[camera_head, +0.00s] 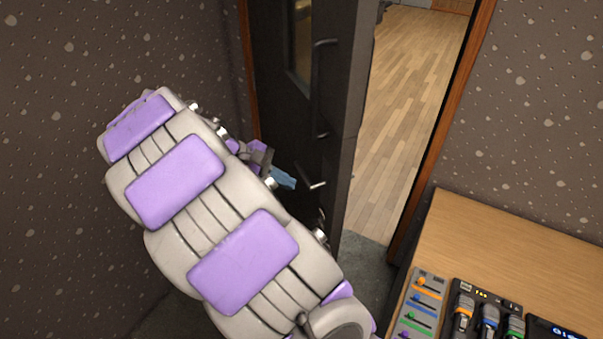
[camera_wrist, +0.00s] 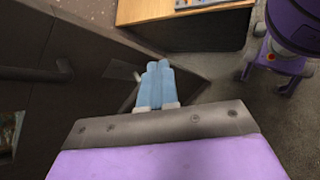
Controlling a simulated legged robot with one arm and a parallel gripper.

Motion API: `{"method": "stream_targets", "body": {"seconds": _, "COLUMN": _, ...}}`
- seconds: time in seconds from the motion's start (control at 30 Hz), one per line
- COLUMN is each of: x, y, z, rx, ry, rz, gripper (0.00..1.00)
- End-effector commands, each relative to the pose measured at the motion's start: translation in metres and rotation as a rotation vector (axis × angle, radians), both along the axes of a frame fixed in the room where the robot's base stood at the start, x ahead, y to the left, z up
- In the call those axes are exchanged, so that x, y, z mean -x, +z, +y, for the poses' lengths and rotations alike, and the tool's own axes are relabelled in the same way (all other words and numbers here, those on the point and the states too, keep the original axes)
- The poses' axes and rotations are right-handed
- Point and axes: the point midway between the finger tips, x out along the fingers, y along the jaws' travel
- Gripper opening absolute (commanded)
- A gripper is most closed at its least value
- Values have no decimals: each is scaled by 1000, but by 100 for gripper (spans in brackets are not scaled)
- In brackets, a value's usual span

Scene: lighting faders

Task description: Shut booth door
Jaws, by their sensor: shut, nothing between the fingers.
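The booth door (camera_head: 299,123) is dark grey with a window and a vertical pull handle (camera_head: 318,80). It stands open, swung into the room, with a gap to its right. A small lever (camera_head: 317,185) sticks out low on it. My gripper (camera_head: 286,181) is beside the door's face near this lever, its blue fingers partly hidden by my arm. In the wrist view my gripper's blue fingers (camera_wrist: 157,70) are together and empty, close to the door (camera_wrist: 60,110). The pull handle shows at left in that view. I cannot tell whether the fingers touch the door.
The wooden door frame (camera_head: 440,130) borders the open doorway, with a wooden floor (camera_head: 410,90) beyond. A wooden desk (camera_head: 500,240) with faders (camera_head: 485,325) stands at lower right, near the doorway. A speckled wall (camera_head: 60,120) is at left.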

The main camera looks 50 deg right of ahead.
Motion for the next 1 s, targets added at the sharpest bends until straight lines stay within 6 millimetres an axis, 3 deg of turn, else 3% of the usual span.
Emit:
{"method": "stream_targets", "body": {"seconds": 0.13, "x": -35, "y": -16, "z": -31, "rx": 43, "ry": 73, "rz": 114, "gripper": 0}}
{"method": "stream_targets", "body": {"seconds": 0.4, "x": -96, "y": -54, "z": -65, "rx": 96, "ry": 215, "rz": 310, "gripper": 0}}
{"method": "stream_targets", "body": {"seconds": 0.8, "x": -172, "y": -138, "z": -75, "rx": 105, "ry": 426, "rz": 551, "gripper": 0}}
{"method": "stream_targets", "body": {"seconds": 1.0, "x": -189, "y": -167, "z": -76, "rx": 90, "ry": 486, "rz": 607, "gripper": 0}}
